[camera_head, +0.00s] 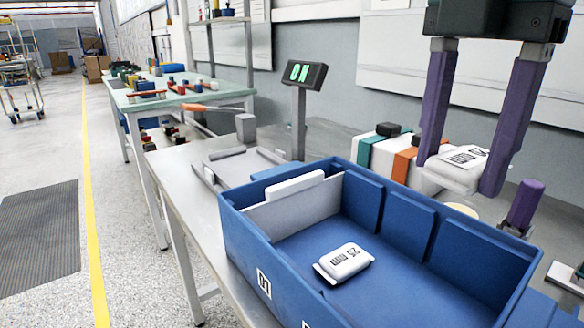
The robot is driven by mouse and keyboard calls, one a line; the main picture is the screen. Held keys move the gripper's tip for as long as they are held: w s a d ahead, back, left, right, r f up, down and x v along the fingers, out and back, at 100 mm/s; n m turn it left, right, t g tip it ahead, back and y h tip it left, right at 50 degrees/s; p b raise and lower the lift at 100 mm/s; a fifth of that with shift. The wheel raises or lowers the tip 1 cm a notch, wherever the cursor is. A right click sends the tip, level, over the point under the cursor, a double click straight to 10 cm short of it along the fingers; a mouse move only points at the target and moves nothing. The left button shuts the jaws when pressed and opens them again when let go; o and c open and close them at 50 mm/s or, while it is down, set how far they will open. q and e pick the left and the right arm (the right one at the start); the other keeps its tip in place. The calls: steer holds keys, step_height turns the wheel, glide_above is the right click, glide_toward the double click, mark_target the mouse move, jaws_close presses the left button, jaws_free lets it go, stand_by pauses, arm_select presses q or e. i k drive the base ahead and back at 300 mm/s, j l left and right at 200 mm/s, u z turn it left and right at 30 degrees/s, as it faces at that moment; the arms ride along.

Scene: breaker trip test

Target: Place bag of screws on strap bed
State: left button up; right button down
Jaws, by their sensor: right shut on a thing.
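My right gripper (460,170) comes down at the upper right with two purple fingers. It is shut on a white bag (463,157) with black print and holds it above the table, behind the blue bin. A second white bag (345,262), marked "25 mm", lies on the floor of the blue bin (232,225). A low grey metal bed (240,168) with raised edges lies left of the bin, apart from the held bag; I cannot tell for sure that it is the strap bed. My left gripper is out of view.
A post display (305,74) with green characters stands behind the bin. A white box with teal and orange bands (392,155) is near the held bag. A green-topped bench (180,98) with colored parts is farther back.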

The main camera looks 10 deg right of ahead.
mark_target(247, 170)
steer(key=i+j, duration=0.25)
steer(key=i, duration=0.25)
steer(key=i+j, duration=0.25)
steer(key=i, duration=0.25)
steer(key=i+j, duration=0.25)
steer(key=i, duration=0.25)
